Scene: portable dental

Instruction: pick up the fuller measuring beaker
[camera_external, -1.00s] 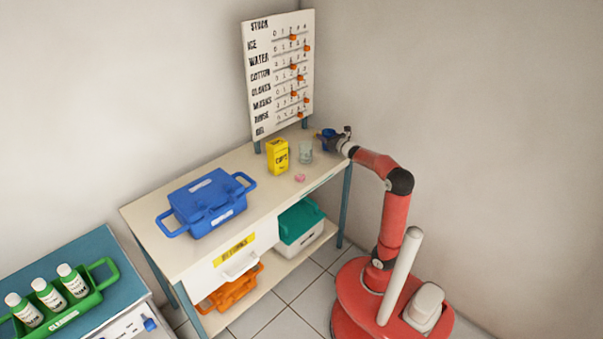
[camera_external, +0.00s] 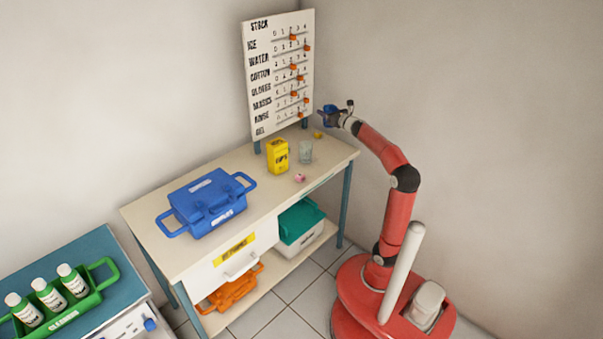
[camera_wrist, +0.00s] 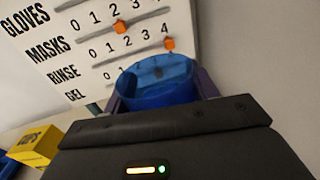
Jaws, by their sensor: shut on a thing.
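My gripper (camera_external: 328,117) is shut on a blue beaker (camera_wrist: 158,82) and holds it above the right end of the table, in front of the stock board. In the wrist view the beaker's open rim faces the camera, between the two fingers. I cannot make out a fill level inside it. A clear, greyish beaker (camera_external: 305,152) stands upright on the table, to the left of and below my gripper.
A yellow cups box (camera_external: 278,156), a small pink item (camera_external: 299,178) and a small yellow item (camera_external: 318,135) are on the table (camera_external: 170,257). A blue case (camera_external: 208,205) stands further left. The stock board (camera_external: 281,75) rises close behind my gripper.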

